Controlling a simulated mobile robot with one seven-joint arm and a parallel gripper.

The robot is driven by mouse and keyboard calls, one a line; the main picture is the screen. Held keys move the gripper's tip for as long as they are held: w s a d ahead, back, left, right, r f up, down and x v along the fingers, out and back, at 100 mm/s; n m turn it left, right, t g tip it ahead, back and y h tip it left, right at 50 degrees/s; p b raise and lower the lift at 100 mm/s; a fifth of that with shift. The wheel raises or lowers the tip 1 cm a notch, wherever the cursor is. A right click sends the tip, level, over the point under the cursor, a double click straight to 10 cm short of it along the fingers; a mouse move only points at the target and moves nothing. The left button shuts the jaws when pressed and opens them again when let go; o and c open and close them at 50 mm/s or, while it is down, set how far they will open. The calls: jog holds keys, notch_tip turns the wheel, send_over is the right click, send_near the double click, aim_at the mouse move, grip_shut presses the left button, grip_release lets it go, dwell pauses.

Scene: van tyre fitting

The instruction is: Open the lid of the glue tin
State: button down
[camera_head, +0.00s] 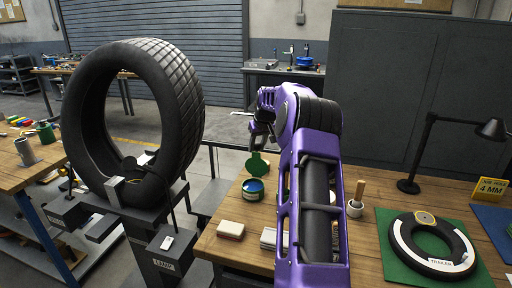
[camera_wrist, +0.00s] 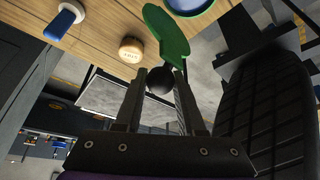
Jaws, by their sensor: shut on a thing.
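The glue tin (camera_head: 253,191) stands on the wooden bench in the head view, with a blue round surface showing in its top. Its green lid (camera_head: 256,165) is raised and tilted up behind the tin, clear of the opening. In the wrist view the green lid (camera_wrist: 163,34) leans beside the blue round opening of the tin (camera_wrist: 190,3), which is cut by the frame edge. My gripper (camera_wrist: 162,76) is shut on a black ball-shaped knob (camera_wrist: 159,82) at the lid's narrow end. In the head view my gripper (camera_head: 262,132) is above the lid, partly hidden by my arm.
A large tyre (camera_head: 188,110) stands on a fitting stand at the left. A pot with a wooden handle (camera_head: 355,208), a lamp (camera_head: 408,186) and a small tyre on a green mat (camera_head: 397,275) are at the right.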

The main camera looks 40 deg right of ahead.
jog(key=shift+s+d+f+g, duration=0.2)
jog(key=shift+s+f+g, duration=0.1)
jog(key=shift+f, duration=0.15)
jog(key=c, duration=0.5)
grip_release()
jog(key=shift+w+r, duration=0.15)
jog(key=shift+r, duration=0.05)
jog(key=shift+r, duration=0.25)
jog(key=v, duration=1.7)
jog(key=shift+s, duration=0.3)
jog(key=shift+w+f, duration=0.1)
jog(key=shift+f, duration=0.1)
